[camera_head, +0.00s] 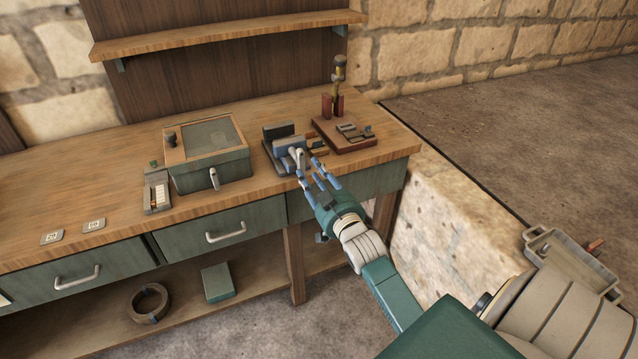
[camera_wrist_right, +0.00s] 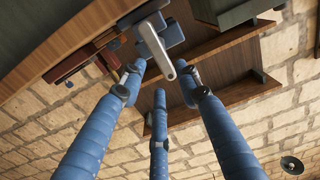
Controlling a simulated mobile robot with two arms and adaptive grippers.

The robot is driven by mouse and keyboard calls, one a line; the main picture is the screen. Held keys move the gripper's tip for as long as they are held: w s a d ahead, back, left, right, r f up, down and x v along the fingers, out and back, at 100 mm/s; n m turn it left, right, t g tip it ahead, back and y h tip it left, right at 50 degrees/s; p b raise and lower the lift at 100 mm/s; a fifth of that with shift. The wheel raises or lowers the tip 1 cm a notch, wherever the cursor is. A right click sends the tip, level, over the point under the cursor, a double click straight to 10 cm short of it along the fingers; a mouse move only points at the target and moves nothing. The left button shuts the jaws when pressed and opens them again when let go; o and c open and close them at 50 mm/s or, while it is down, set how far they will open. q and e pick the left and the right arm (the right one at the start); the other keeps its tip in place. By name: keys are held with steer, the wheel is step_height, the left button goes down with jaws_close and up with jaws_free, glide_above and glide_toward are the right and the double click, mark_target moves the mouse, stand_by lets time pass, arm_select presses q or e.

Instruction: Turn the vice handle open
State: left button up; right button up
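The vice (camera_head: 284,146) stands at the front edge of the workbench, with blue-grey jaws on a dark base. Its handle (camera_head: 301,158) is a short pale lever at the front; in the right wrist view the handle (camera_wrist_right: 156,50) is a light grey bar with a rounded end. My right gripper (camera_head: 318,174) is just in front of the vice, its blue fingers pointing at the handle. In the right wrist view the fingers of my right gripper (camera_wrist_right: 160,82) are spread, with the handle's end between the tips. I cannot tell whether any finger touches it. My left gripper is out of view.
A green box with a glass lid (camera_head: 208,150) stands left of the vice. A wooden board with small metal parts (camera_head: 345,133) lies to its right. Drawers (camera_head: 208,233) run below the bench top (camera_head: 110,190). A metal tray (camera_head: 570,262) is at the far right.

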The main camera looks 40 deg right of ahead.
steer(key=v, duration=0.5)
steer(key=shift+w, duration=0.1)
stand_by(0.3)
